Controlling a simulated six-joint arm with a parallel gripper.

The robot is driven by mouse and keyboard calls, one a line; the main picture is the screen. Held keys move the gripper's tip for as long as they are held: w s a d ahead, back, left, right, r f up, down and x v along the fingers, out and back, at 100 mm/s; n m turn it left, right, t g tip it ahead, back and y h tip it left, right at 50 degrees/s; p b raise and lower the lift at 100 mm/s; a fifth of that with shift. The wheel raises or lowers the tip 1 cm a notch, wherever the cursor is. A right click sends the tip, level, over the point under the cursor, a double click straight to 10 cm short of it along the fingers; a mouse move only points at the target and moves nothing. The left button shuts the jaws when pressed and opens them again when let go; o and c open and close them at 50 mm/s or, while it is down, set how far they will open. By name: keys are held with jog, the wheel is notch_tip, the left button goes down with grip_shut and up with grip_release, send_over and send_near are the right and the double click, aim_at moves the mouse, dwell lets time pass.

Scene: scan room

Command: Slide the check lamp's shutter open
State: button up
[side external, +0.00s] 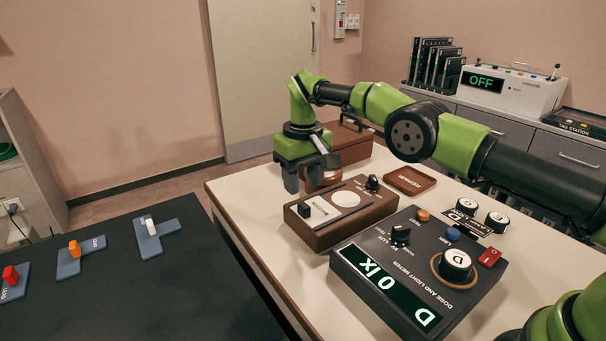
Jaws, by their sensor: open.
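The check lamp appears to be the brown box (318,238) on the pale table in the side external view. Its top has a pale round window (333,199), a slot with a black slider knob (305,210) at its left end, and a black turn knob (372,183) at the far right. Whether the slider is the shutter's handle is too small to confirm. My gripper (309,178) is open and points down behind the box's far left edge, apart from the slider. A round brown object (322,179) shows beside and partly behind the fingers.
A dose and light meter (350,263) reading 0 lx stands just in front of the lamp, with knobs and buttons. A brown tray (410,181) and a brown box (350,142) lie behind. A dark table (190,300) at left holds blue holders with coloured pieces.

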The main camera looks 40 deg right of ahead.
jog(key=shift+r, duration=0.7)
jog(key=s+d+r+t, duration=0.1)
jog(key=s+r, duration=0.2)
jog(key=r, duration=0.4)
jog(key=s+d+r+m+t+y, duration=0.1)
jog(key=s+r, duration=0.2)
jog(key=r, duration=0.3)
jog(key=s+d+r+t, duration=0.1)
jog(key=s+r, duration=0.2)
jog(key=r, duration=0.4)
jog(key=s+f+m+t, duration=0.1)
jog(key=s+t, duration=0.1)
jog(key=s, duration=0.9)
jog(key=s+f+m+t+y, duration=0.1)
jog(key=s+m+t, duration=0.1)
jog(key=s, duration=0.9)
jog(key=shift+s+d+f, duration=0.2)
jog(key=shift+d+f, duration=0.1)
jog(key=shift+d, duration=0.15)
